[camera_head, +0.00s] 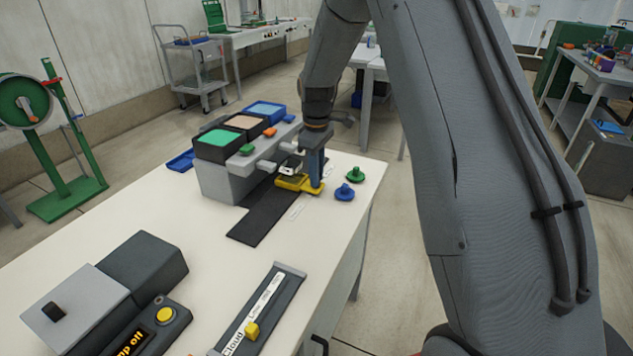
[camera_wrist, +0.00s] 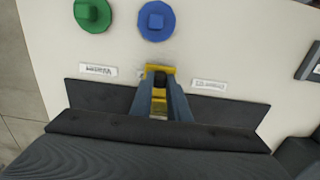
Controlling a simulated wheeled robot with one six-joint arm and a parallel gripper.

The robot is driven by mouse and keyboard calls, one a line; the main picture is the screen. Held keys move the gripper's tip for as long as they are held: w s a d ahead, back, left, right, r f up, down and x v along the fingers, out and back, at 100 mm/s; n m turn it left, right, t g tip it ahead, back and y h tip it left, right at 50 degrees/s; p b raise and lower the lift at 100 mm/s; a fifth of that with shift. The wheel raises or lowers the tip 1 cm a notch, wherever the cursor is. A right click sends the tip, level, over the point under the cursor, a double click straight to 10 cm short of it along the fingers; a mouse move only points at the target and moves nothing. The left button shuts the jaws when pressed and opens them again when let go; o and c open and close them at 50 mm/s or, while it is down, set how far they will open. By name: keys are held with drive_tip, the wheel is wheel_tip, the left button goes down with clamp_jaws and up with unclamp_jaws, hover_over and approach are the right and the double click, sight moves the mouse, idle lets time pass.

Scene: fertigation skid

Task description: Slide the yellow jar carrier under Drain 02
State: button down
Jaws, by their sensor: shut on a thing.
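The yellow jar carrier (camera_head: 290,184) sits on the dark track (camera_head: 257,222) on the white table, beside the grey skid block. A clear jar seems to stand in it, but it is small and partly hidden. My gripper (camera_head: 315,185) reaches down at its right end. In the wrist view the carrier (camera_wrist: 159,69) shows between the fingers of my gripper (camera_wrist: 161,85), which is shut on it. Pale drain spouts (camera_head: 267,166) stick out of the block above the track. Drain 02 cannot be surely picked out; a small inverted label (camera_wrist: 209,85) looks like its name.
The grey block (camera_head: 222,182) carries green, tan and blue top trays. A green knob (camera_head: 355,174) and a blue knob (camera_head: 344,193) stand on the table right of the carrier. A slider panel (camera_head: 262,312) and a dark box (camera_head: 143,268) are nearer. Table between is clear.

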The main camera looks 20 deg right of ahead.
drive_tip(key=shift+w+d+r, duration=0.1)
drive_tip(key=shift+w+d, duration=0.05)
drive_tip(key=shift+w, duration=0.2)
drive_tip(key=c, duration=1.7)
unclamp_jaws()
wheel_tip(320, 180, up, 8)
drive_tip(key=shift+f+b, duration=0.1)
drive_tip(key=shift+b, duration=0.5)
drive_tip(key=s+f+m, duration=0.1)
drive_tip(key=s+m, duration=0.2)
drive_tip(key=s, duration=0.8)
drive_tip(key=s+f+m, duration=0.1)
drive_tip(key=s+m, duration=0.2)
drive_tip(key=s, duration=0.8)
drive_tip(key=s+a+f+m, duration=0.1)
drive_tip(key=s+m, duration=0.3)
drive_tip(key=s, duration=0.7)
drive_tip(key=shift+a+f, duration=0.1)
drive_tip(key=shift+f, duration=0.3)
